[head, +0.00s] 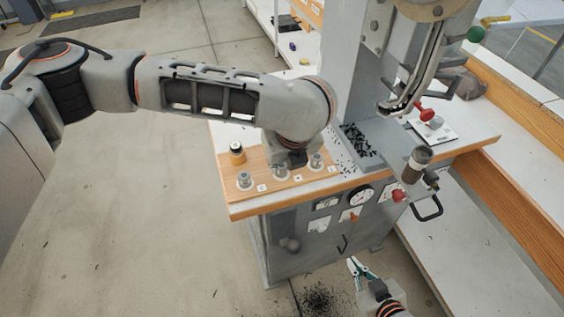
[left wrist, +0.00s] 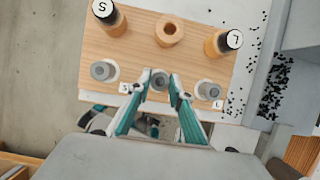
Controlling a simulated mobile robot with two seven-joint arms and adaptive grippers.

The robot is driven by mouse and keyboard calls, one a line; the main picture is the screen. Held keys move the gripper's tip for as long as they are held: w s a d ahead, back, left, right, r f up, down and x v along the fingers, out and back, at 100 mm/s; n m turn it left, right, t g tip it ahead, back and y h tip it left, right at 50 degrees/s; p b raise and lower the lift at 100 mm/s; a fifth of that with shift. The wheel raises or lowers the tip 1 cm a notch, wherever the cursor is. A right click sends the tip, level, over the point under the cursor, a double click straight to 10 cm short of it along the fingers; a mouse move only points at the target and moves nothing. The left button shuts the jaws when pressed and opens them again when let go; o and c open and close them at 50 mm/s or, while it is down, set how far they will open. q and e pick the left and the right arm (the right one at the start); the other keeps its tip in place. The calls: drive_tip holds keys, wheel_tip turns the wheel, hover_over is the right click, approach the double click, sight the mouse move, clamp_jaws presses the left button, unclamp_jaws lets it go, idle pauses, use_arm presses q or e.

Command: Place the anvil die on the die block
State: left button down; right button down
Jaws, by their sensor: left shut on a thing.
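Three grey metal dies stand in a row along the front of a wooden board (left wrist: 145,55): a left die (left wrist: 103,70), a middle die (left wrist: 159,82) and a right die (left wrist: 208,89). My left gripper (left wrist: 161,85) is shut on the middle die, which is upright at its place in the row. In the head view my left wrist covers that gripper, and the dies show below it, one at the left end (head: 244,180). My right gripper (head: 359,267) is open and empty, low in front of the press cabinet. I cannot tell which part is the die block.
The grey press column (head: 352,65) rises to the right. Black scraps (head: 358,140) lie at its base. A red-knobbed lever (head: 426,113) projects there.

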use_arm(q)
drive_tip(key=c, duration=1.8)
unclamp_jaws()
drive_tip(key=shift+f, duration=0.1)
drive_tip(key=shift+r, duration=0.3)
drive_tip(key=p+v, duration=0.1)
drive_tip(key=v, duration=1.1)
drive_tip(key=shift+s+f+p, duration=0.1)
drive_tip(key=shift+p, duration=0.25)
